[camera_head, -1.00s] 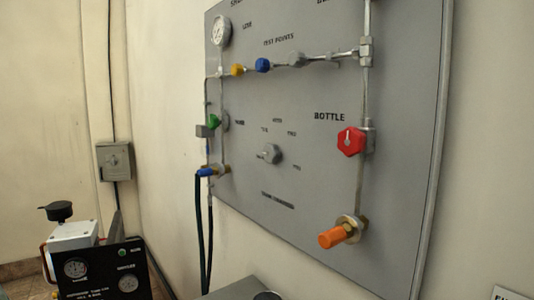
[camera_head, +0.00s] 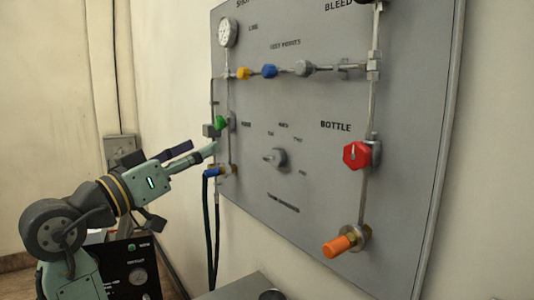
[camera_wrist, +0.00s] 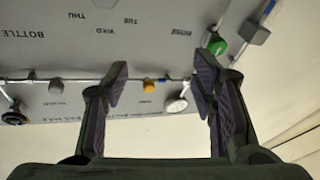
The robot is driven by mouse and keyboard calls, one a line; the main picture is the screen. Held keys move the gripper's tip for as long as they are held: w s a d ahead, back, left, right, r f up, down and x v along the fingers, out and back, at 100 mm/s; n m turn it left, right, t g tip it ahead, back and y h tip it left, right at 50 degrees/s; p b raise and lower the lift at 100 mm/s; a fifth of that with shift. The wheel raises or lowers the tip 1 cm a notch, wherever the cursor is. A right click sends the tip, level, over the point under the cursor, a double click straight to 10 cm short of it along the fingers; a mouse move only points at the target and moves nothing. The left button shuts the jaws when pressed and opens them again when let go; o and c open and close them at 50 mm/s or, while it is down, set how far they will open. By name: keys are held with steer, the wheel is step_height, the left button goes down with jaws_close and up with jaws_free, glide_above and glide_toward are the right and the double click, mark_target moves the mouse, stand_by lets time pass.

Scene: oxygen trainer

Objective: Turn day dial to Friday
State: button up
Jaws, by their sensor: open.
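The day dial (camera_head: 275,157) is a small grey knob at the middle of the grey panel, in the head view. Day labels sit around it, with TUE, WED and THU above and FRI at lower right; the print is small. Its protruding end faces left in the picture; the exact setting is unclear. My gripper (camera_head: 198,149) is left of the dial, apart from it, near the panel's left edge. In the wrist view my gripper (camera_wrist: 162,76) has its fingers spread, with nothing between them. That view is upside down and shows the day labels, but not the knob.
A red bottle knob (camera_head: 357,155) and an orange-capped fitting (camera_head: 340,245) are right of the dial. A green knob (camera_head: 220,123) and a blue hose fitting (camera_head: 212,172) are close to my gripper. Pipes with a yellow cap (camera_head: 243,73) cross above. The panel around the dial is clear.

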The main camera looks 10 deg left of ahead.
mark_target(274, 159)
steer(key=w+d+m+g+h+p, duration=0.1)
steer(key=w+d, duration=0.1)
steer(key=d, duration=0.2)
steer(key=w+d+f+m+g+h+p, duration=0.1)
steer(key=w+d+g, duration=0.1)
steer(key=d, duration=0.2)
steer(key=w+d+f+m+g+h+p, duration=0.1)
steer(key=w+d+g, duration=0.1)
steer(key=d, duration=0.2)
steer(key=shift+w+d, duration=0.1)
steer(key=shift+d, duration=0.05)
steer(key=shift+c, duration=0.3)
steer(key=shift+f, duration=0.1)
steer(key=c, duration=1.1)
